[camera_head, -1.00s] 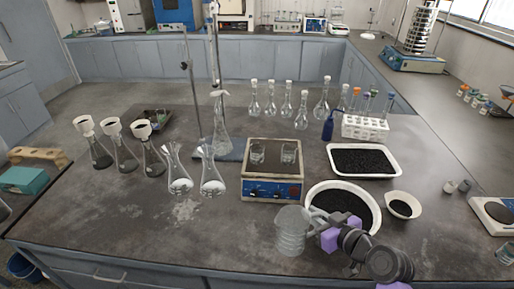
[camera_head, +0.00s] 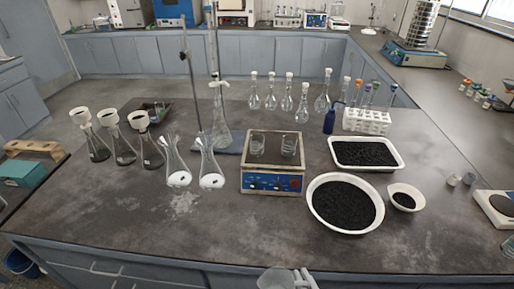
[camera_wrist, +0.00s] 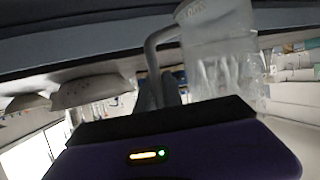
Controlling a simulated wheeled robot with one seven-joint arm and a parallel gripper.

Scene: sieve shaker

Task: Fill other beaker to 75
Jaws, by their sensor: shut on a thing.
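A clear pitcher with a handle (camera_head: 275,279) shows at the bottom edge of the head view, partly cut off. The pitcher also shows in the wrist view (camera_wrist: 220,60). My gripper (camera_wrist: 172,90) is shut on its handle. I cannot tell what the pitcher holds. Two small glass beakers, the left one (camera_head: 258,145) and the right one (camera_head: 289,147), stand upright side by side on a blue hotplate (camera_head: 272,184). Their fill levels are too small to read. The pitcher is in front of the hotplate, well apart from both beakers.
A round white bowl (camera_head: 313,209) and a white tray (camera_head: 341,162) of black granules stand right of the hotplate, with a smaller dish (camera_head: 417,202) beside. Two flasks (camera_head: 208,165) stand left of it.

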